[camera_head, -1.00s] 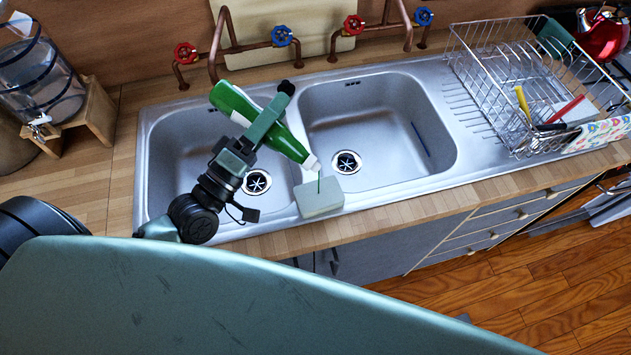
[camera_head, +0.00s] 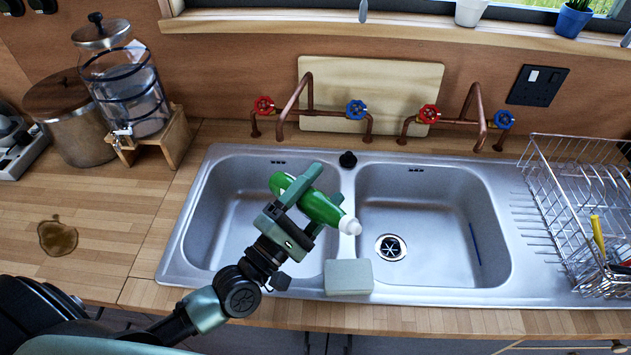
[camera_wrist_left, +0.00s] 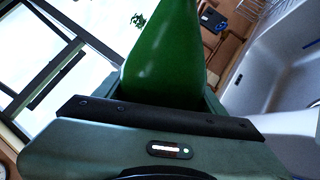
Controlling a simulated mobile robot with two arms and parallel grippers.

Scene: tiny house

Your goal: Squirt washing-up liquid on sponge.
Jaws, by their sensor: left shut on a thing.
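My left gripper (camera_head: 308,203) is shut on a green bottle (camera_head: 320,207) with a white nozzle. It holds the bottle tilted over the divider between the two sink basins, nozzle towards the lower right. The pale grey-green sponge (camera_head: 348,277) lies on the front rim of the sink, below the nozzle and apart from it. No liquid shows between nozzle and sponge. In the left wrist view the green bottle (camera_wrist_left: 165,60) rises beyond the gripper's jaw. My right gripper is not in view.
The steel double sink (camera_head: 492,180) has copper taps behind it. A wire dish rack (camera_head: 565,190) stands at right. A glass water dispenser (camera_head: 130,85) on a wooden stand is at back left. A brown puddle (camera_head: 58,238) marks the left worktop.

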